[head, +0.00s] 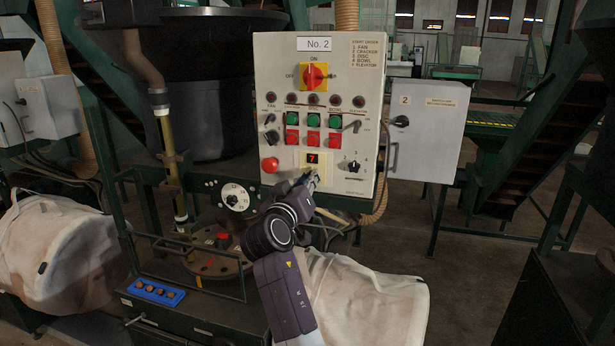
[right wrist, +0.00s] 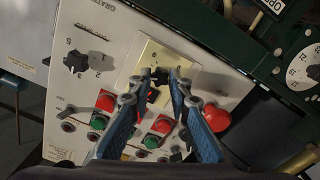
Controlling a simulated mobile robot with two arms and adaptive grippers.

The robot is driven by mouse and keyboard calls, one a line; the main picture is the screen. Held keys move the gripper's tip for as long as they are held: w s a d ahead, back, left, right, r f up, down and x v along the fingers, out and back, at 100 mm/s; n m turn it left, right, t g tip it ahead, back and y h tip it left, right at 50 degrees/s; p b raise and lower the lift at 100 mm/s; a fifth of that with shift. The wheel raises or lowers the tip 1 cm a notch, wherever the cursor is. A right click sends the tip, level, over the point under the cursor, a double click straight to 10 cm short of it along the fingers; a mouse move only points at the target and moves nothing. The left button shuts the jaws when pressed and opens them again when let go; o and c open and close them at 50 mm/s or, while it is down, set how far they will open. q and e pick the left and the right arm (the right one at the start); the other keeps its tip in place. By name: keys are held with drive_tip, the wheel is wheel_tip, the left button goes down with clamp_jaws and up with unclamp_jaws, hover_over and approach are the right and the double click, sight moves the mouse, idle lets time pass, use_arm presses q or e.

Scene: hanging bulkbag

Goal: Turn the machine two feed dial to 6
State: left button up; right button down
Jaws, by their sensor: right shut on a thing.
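The white control panel (head: 342,75) of machine "No. 2" faces me. A small display (head: 311,158) low on it shows a red 7. My right gripper (head: 312,182) is at the cream plate just below this display. In the right wrist view, my right gripper (right wrist: 160,78) has its blue fingers closed around a small black knob, the feed dial (right wrist: 159,93), on the cream plate (right wrist: 148,55). The fingers hide much of the knob, and its pointer is not readable. My left gripper is not in view.
A red mushroom button (head: 269,165) is left of the plate, and a black numbered selector (head: 353,166) is right. Green and red buttons (head: 312,136) sit above. A round white dial (head: 236,197) is lower left. A grey "2" cabinet (head: 428,130) stands right.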

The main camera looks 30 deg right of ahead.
drive_tip(key=shift+r+n+p, duration=0.25)
drive_tip(key=shift+n+p, duration=0.55)
drive_tip(key=shift+n, duration=1)
drive_tip(key=shift+d, duration=0.1)
drive_tip(key=c, duration=1.9)
unclamp_jaws()
drive_tip(key=shift+c, duration=0.2)
drive_tip(key=shift+o, duration=0.7)
drive_tip(key=shift+w+d+f, duration=0.1)
drive_tip(key=shift+d+f, duration=0.05)
drive_tip(key=shift+f, duration=0.1)
drive_tip(key=v, duration=0.7)
drive_tip(key=shift+a, duration=0.25)
